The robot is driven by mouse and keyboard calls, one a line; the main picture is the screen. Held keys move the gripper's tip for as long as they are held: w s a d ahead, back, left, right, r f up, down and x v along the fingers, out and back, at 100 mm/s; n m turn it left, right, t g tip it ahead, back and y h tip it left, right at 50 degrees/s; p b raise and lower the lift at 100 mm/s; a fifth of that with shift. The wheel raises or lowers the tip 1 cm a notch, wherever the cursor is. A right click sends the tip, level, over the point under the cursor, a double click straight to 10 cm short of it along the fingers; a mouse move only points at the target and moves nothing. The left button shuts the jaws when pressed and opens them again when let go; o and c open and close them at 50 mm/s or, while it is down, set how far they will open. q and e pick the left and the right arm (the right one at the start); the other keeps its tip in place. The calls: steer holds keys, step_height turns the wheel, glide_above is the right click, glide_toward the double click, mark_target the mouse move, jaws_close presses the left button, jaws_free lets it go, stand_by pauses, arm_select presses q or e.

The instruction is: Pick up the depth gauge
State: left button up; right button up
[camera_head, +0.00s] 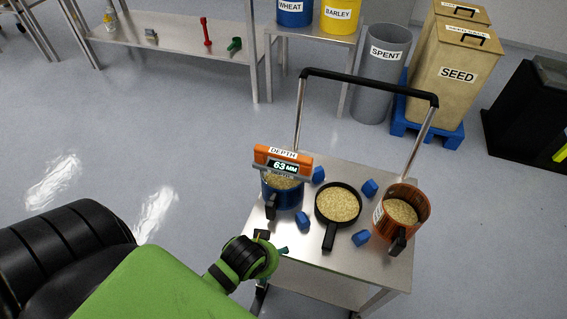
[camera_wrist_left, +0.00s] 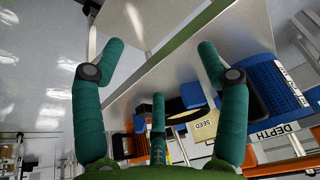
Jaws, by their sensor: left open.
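The depth gauge (camera_head: 284,154) is an orange bar with a white DEPTH label and a display reading 63 MM. It sits across the top of a blue mug (camera_head: 283,195) of grain on the cart. In the left wrist view its DEPTH label (camera_wrist_left: 272,133) shows at the lower right, partly cut off, beside the blue mug (camera_wrist_left: 276,84). My left gripper (camera_head: 271,246) is near the cart's front-left edge, in front of the blue mug and apart from the gauge. In the wrist view the left gripper's fingers (camera_wrist_left: 163,45) are spread and empty. My right gripper is not in view.
On the cart top (camera_head: 345,170) stand a black pan (camera_head: 338,203) of grain, a copper mug (camera_head: 402,210) and several blue blocks. A tall black-topped handle (camera_head: 370,86) rises behind. Bins and shelves stand farther back. The floor at left is clear.

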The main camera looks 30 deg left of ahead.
arm_select(q)
step_height(320, 180, up, 4)
steer(key=w+r+t, duration=0.1)
steer(key=n+t+y, duration=0.3)
steer(key=n+t, duration=0.1)
steer(key=t, duration=0.4)
glide_toward(307, 170)
steer(key=x, duration=0.5)
steer(key=shift+w, duration=0.4)
steer(key=x, duration=0.5)
steer(key=shift+w+a+f, duration=0.1)
steer(key=shift+w+f, duration=0.05)
steer(key=shift+w, duration=0.2)
steer(key=shift+s, duration=0.1)
steer(key=c, duration=1.5)
